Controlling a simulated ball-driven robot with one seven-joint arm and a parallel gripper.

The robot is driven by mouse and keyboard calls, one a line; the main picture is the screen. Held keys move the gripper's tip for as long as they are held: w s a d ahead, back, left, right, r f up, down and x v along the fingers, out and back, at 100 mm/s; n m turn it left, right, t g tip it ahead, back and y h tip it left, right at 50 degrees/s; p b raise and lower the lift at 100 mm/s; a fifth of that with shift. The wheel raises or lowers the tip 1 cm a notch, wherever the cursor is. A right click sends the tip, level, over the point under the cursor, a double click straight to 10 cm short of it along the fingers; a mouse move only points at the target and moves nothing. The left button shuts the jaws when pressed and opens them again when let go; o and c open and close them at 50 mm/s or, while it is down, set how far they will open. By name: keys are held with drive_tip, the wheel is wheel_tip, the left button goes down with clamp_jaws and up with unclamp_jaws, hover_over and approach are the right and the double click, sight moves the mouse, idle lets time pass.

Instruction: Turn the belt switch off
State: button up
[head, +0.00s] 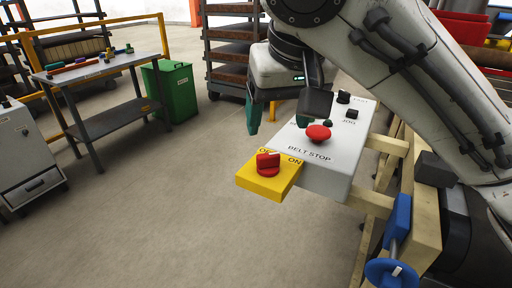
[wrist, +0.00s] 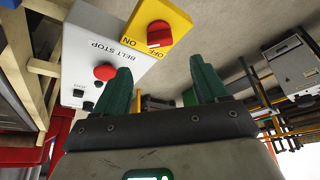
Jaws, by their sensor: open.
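The belt switch is a red rotary knob (head: 268,164) on a yellow box (head: 255,184) at the near end of a grey control panel (head: 340,172). The box has OFF at the left and ON at the right in the head view, the OFF partly hidden by the knob. Which label the knob points to I cannot tell clearly. The knob also shows in the wrist view (wrist: 160,36), beyond the fingertips. My gripper (head: 291,122) is open and empty, with green fingers, above and behind the knob, apart from it. Its two fingers show in the wrist view (wrist: 163,85).
A red mushroom button (head: 318,133) marked BELT STOP sits on the panel behind the switch, close to my right finger. A black JOG button (head: 352,114) is further back. The floor left of the panel is clear.

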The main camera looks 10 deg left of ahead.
sight(269, 155)
drive_tip(key=b+x, duration=0.2)
drive_tip(key=x, duration=0.8)
drive_tip(key=shift+f, duration=0.15)
drive_tip(key=c, duration=1.1)
drive_tip(key=shift+o, duration=0.2)
